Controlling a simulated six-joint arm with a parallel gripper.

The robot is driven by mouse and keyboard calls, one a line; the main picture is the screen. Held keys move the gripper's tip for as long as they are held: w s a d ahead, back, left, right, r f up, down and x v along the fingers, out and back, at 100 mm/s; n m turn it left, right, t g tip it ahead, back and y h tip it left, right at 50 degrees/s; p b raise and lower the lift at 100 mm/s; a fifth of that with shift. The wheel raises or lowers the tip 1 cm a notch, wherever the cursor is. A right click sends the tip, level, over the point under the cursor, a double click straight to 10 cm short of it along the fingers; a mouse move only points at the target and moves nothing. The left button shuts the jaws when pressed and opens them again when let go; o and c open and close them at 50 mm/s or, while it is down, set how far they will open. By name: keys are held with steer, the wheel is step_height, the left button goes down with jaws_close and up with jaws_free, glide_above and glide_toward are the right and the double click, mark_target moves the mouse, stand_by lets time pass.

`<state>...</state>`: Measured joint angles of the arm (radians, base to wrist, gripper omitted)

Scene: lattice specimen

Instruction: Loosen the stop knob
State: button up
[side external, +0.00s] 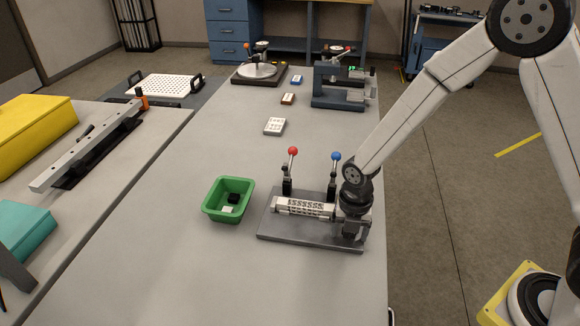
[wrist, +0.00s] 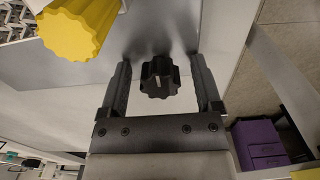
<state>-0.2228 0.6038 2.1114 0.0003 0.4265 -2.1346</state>
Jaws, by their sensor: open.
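The black lobed knob (wrist: 160,78) with a white mark, which looks like the stop knob, is in the middle of the wrist view. My gripper (wrist: 160,66) is open, with one finger on each side of the knob and visible gaps between. In the side view my gripper (side external: 353,230) is low over the right end of the grey fixture plate (side external: 290,232), and it hides the knob there. A white lattice specimen (side external: 305,207) lies in the fixture, left of my gripper.
Two upright clamp levers, red-tipped (side external: 293,151) and blue-tipped (side external: 336,156), stand behind the specimen. A green bin (side external: 229,199) with small pieces is left of the plate. A yellow fluted part (wrist: 78,28) is close by in the wrist view. The front table area is clear.

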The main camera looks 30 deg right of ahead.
steer(key=shift+r, duration=2.75)
